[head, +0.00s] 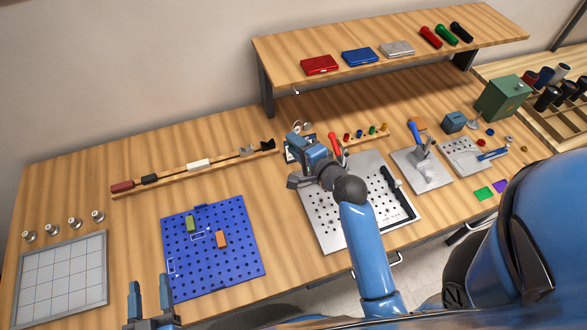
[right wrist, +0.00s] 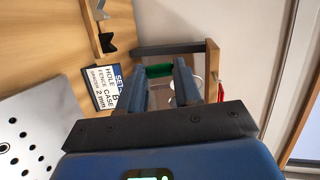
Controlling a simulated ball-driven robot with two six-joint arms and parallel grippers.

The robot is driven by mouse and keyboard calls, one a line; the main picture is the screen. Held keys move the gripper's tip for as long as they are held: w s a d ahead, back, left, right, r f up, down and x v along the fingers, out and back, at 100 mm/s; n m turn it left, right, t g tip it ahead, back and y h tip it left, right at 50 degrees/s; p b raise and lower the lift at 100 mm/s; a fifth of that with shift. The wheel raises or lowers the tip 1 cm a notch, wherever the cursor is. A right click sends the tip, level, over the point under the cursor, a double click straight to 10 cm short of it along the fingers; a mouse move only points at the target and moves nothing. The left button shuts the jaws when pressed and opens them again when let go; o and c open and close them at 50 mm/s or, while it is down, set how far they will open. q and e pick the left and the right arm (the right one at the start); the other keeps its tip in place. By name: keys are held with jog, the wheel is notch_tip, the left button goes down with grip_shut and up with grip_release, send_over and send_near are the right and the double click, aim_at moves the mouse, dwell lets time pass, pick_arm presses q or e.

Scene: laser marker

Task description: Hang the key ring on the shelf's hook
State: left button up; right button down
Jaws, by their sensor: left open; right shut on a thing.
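My right gripper (head: 298,140) is shut at the back of the bench, below the left part of the shelf (head: 400,62). In the right wrist view a green piece (right wrist: 159,70) lies between the fingertips of this gripper (right wrist: 160,76); it looks like the key ring's tag. A pale ring (right wrist: 198,84) shows beside the right finger, and a silvery ring (head: 302,126) shows just above the gripper in the head view. The small hook (head: 296,91) hangs at the shelf's front edge, above and apart from the ring. My left gripper (head: 150,300) is open and empty at the lower left.
A setup card (right wrist: 106,88) stands close to the right gripper. A wooden rail (head: 225,168) with tools lies to the left. A blue pegboard plate (head: 212,255) and a grey perforated plate (head: 320,225) lie in front. Red and blue tins (head: 319,65) sit on the shelf.

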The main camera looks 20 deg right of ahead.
aim_at(300, 128)
jog(key=shift+w+d+r+m+t+h, duration=0.15)
jog(key=shift+w+d+r+m+t, duration=0.15)
jog(key=shift+r+t, duration=0.3)
jog(key=shift+w+d+r+m+t+h, duration=0.2)
jog(key=shift+w+d+r+t, duration=0.2)
jog(key=shift+r, duration=0.3)
jog(key=shift+w+d+r+m+t+h, duration=0.15)
jog(key=shift+w+d+r+m+t, duration=0.15)
jog(key=shift+r+t, duration=0.3)
jog(key=shift+w+a, duration=0.1)
jog(key=shift+w, duration=0.7)
jog(key=shift+w+f+b, duration=0.2)
jog(key=shift+w+b, duration=0.3)
jog(key=shift+w, duration=1.3)
jog(key=c, duration=1.9)
grip_release()
jog(key=shift+w, duration=0.7)
pick_arm(q)
jog(key=shift+w+d+f+b, duration=0.15)
jog(key=shift+f+b, duration=0.4)
jog(key=shift+f, duration=0.45)
pick_arm(e)
jog(key=shift+w+a+f, duration=0.1)
jog(key=shift+w+f, duration=0.4)
jog(key=shift+w, duration=0.1)
grip_shut()
